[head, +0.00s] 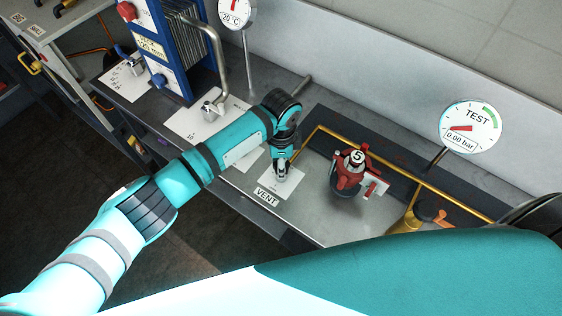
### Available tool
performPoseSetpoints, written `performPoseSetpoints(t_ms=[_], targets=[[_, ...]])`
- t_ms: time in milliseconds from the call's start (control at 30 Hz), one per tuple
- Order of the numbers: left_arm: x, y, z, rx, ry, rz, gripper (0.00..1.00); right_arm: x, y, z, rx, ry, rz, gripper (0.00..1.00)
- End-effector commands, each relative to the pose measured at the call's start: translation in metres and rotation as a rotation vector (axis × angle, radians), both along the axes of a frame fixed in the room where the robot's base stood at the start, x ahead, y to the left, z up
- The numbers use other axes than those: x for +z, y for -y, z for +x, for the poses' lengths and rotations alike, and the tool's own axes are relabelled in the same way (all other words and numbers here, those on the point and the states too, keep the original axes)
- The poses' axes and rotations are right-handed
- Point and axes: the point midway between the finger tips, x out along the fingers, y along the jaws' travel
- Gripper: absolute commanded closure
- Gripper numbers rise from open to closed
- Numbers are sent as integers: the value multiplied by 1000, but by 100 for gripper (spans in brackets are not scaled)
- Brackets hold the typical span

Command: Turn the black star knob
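I cannot make out a black star knob clearly. My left gripper (282,168) points down over a small grey fitting (285,178) on a white plate (268,188), behind the VENT label (266,197). The gripper and wrist cover the top of that fitting, so a knob there would be hidden. The fingers are small and dark here, and I cannot tell whether they are open or touching anything. My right gripper is not in view; a large teal part of me fills the bottom right.
A red fitting (347,176) marked 5 with a red-and-white tag stands right of my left gripper. Brass pipe (440,192) runs to an orange-handled valve (437,214). The TEST gauge (470,127) reads 0.00 bar. A blue plate unit (160,45) and a 20 °C gauge (236,12) stand behind left.

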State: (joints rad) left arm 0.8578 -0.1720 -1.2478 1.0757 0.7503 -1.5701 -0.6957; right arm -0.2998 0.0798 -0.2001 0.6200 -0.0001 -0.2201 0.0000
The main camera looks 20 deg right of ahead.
Motion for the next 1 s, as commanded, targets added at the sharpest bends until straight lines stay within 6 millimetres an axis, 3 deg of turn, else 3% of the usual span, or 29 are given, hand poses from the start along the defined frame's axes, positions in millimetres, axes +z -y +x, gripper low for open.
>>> performPoseSetpoints(t_ms=[600,633,800,1000], targets=[[1,0,1,-45,2,-1,91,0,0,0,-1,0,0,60],[1,0,1,-45,2,-1,58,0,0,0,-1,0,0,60],[1,0,1,-44,2,-1,36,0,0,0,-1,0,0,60],[0,0,0,-43,1,0,36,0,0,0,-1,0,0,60]])
